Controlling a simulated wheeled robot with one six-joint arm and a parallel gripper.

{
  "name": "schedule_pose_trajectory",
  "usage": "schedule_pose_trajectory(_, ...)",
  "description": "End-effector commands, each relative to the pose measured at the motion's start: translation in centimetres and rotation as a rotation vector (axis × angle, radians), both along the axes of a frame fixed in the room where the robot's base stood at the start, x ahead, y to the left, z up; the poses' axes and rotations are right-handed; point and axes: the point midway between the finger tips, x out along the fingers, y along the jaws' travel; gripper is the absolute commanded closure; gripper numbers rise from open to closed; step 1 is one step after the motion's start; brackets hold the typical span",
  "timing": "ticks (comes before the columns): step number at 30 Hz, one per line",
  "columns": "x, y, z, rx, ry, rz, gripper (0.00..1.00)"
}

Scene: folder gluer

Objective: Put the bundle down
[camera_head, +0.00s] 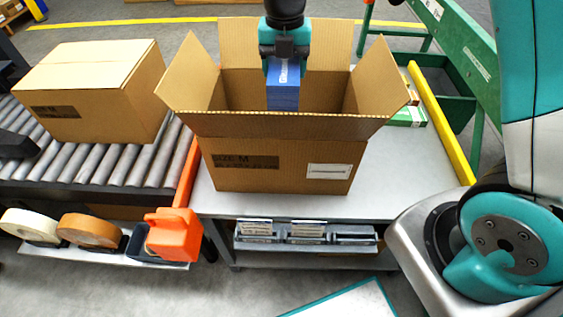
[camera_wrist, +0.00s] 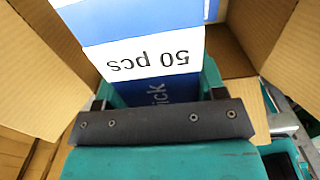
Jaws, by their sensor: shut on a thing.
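The blue bundle (camera_head: 283,88) is held upright in my gripper (camera_head: 285,58), inside the opening of an open cardboard box (camera_head: 285,165). The box stands on a grey table with its flaps spread out. In the wrist view, the bundle (camera_wrist: 150,55) shows a white band printed "50 pcs" and blue faces. My gripper (camera_wrist: 155,120) is shut on it, with box walls on both sides. The lower end of the bundle is hidden behind the box's front flap in the head view, so I cannot tell whether it touches the box floor.
A closed carton (camera_head: 90,90) sits on the roller conveyor (camera_head: 120,165) at left. Tape rolls (camera_head: 90,231) and an orange dispenser (camera_head: 172,235) are at the lower left. A yellow rail (camera_head: 440,125) borders the table's right side. Trays (camera_head: 305,233) sit on the shelf below.

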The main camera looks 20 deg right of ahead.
Motion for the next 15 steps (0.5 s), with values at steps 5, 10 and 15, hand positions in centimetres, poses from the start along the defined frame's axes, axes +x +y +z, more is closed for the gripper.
schedule_pose_trajectory(5,0.0,0.0,-4.7,0.000,0.000,0.000,0.70)
schedule_pose_trajectory(10,0.0,0.0,-5.9,0.000,0.000,0.000,0.70)
schedule_pose_trajectory(15,-0.2,0.0,-9.4,-0.002,0.006,0.000,0.70)
